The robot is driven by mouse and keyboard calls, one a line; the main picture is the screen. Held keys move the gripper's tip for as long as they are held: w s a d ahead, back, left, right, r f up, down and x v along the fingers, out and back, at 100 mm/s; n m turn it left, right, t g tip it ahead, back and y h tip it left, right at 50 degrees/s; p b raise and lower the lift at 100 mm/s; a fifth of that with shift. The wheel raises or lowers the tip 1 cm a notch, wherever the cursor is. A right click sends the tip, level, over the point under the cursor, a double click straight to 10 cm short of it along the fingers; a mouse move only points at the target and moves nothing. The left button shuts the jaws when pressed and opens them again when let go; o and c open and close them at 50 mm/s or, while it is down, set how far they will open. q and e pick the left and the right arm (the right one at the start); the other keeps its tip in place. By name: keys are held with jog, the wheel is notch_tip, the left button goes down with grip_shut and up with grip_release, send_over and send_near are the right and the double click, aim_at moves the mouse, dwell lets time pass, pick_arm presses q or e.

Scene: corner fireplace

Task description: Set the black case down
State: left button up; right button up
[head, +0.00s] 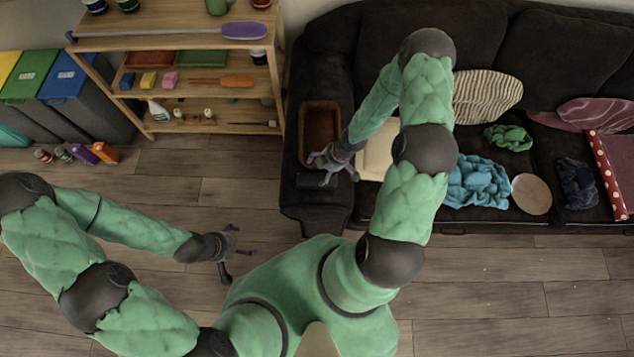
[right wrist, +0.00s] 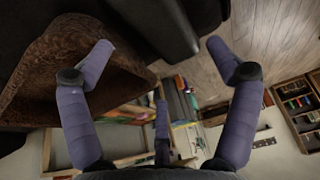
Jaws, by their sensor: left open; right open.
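The black case (head: 314,183) is a small dark box lying on the front end of the dark sofa's left arm, just in front of a brown tray. My right gripper (head: 322,168) is over it, open, with its fingers pointing left. In the right wrist view my right gripper (right wrist: 155,60) has its purple fingers spread wide with nothing between them. A dark block (right wrist: 165,25) beyond the fingertips looks like the case. My left gripper (head: 230,246) is open and empty above the wooden floor.
The brown tray (head: 320,122) rests on the sofa arm; its rim also shows in the right wrist view (right wrist: 75,45). The sofa (head: 470,30) seat holds cloths, a cushion and a round plate (head: 531,194). A wooden shelf (head: 180,128) and bins (head: 65,75) stand left. Mid-floor is clear.

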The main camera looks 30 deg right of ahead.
aim_at(315, 176)
jog(key=shift+b+x, duration=1.6)
jog(key=shift+x, duration=1.8)
jog(key=c, duration=0.9)
